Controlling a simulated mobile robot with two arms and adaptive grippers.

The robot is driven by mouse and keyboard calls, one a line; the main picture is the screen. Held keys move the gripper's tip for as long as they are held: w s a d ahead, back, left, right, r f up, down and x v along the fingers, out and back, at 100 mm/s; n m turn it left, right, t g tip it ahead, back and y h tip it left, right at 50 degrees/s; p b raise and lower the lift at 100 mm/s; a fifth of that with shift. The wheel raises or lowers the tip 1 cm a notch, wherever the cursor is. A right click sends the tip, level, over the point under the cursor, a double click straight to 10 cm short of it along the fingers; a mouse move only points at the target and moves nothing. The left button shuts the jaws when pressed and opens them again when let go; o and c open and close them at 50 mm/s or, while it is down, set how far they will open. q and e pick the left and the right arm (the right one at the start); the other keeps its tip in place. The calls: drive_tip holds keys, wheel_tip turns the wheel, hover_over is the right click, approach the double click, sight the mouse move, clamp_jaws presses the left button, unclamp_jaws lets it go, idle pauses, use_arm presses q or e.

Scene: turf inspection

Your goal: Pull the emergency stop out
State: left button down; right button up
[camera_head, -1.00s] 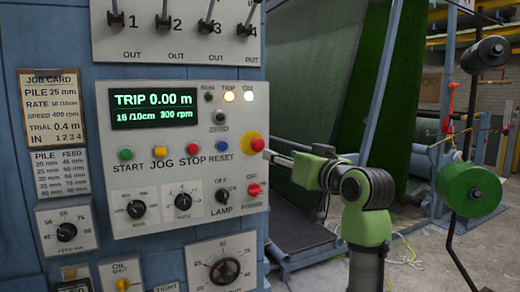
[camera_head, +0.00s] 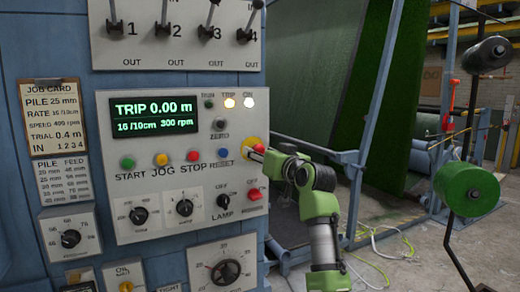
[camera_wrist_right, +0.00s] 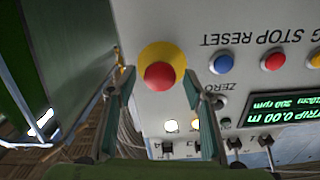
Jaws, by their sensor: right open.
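The emergency stop (camera_wrist_right: 159,75) is a red mushroom button on a yellow round base, at the right edge of the control panel (camera_head: 150,222). In the head view its yellow base (camera_head: 250,143) shows, with the red cap mostly hidden by my right gripper (camera_head: 262,152). In the right wrist view my right gripper (camera_wrist_right: 158,90) is open, with one finger on each side of the button. The fingertips look apart from the red cap; whether they touch the base I cannot tell. My left gripper is not in view.
The panel carries a display (camera_head: 155,118) reading TRIP 0.00 m and a red STOP button (camera_head: 193,155). A red power switch (camera_head: 254,194) sits below the emergency stop. A green spool (camera_head: 467,189) stands at the right. A blue frame and green turf are behind my arm.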

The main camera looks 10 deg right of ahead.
drive_tip(key=shift+w, duration=0.35)
clamp_jaws()
drive_tip(key=shift+v, duration=0.9)
unclamp_jaws()
drive_tip(key=shift+a, duration=0.1)
